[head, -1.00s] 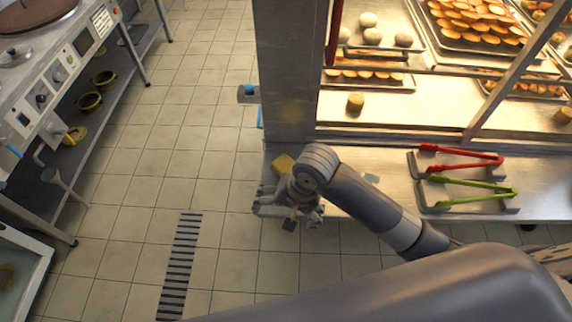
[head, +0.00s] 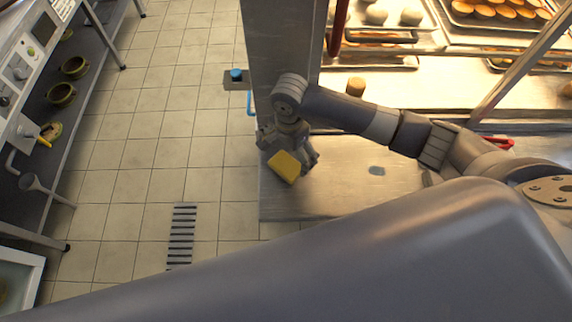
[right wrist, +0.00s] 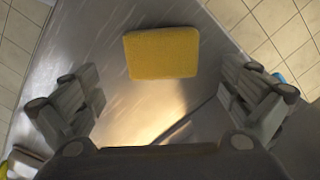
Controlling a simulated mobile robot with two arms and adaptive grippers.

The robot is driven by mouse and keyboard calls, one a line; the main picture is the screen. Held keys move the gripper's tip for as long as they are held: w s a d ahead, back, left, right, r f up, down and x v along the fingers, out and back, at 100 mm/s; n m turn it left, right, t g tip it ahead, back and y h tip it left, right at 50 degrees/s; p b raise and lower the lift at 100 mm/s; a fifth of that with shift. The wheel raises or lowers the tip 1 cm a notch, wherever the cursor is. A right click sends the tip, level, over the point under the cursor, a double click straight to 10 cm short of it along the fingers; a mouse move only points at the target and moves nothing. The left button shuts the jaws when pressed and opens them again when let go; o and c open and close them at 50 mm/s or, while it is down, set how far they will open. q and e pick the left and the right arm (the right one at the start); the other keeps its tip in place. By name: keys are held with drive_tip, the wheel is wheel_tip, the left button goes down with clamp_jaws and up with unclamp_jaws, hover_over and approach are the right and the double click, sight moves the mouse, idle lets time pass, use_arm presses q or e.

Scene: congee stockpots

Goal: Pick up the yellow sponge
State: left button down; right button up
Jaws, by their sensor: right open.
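The yellow sponge (head: 285,166) lies on the metal counter (head: 330,190) near its left end, by the post. My right gripper (head: 288,147) is just beyond the sponge in the head view, with its fingers spread. In the right wrist view, the sponge (right wrist: 161,53) lies flat on the bare metal, ahead of the gap between the open fingers of my right gripper (right wrist: 165,92). Neither finger appears to touch it. My left gripper is not in view.
A metal post (head: 282,50) rises close behind my right gripper. A lit display case with trays of buns (head: 495,12) stands at the back right. Red tongs (head: 497,142) show partly behind my arm. Tiled floor (head: 140,190) is open left of the counter.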

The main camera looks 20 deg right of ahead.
sight(286, 164)
drive_tip(key=f, duration=0.4)
drive_tip(key=shift+s+a+f, duration=0.1)
drive_tip(key=shift+a+f, duration=0.1)
drive_tip(key=shift+a, duration=0.15)
drive_tip(key=shift+f, duration=0.45)
drive_tip(key=c, duration=1.2)
drive_tip(key=shift+r, duration=0.55)
wheel_tip(286, 164, up, 3)
drive_tip(key=shift+f, duration=0.15)
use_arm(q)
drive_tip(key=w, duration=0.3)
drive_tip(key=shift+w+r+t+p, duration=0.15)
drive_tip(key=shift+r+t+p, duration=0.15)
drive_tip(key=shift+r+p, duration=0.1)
use_arm(e)
drive_tip(key=s, duration=0.5)
drive_tip(key=s+d+r, duration=0.1)
drive_tip(key=s, duration=1)
drive_tip(key=shift+d+r, duration=0.15)
drive_tip(key=shift+d, duration=0.15)
drive_tip(key=shift+w, duration=0.1)
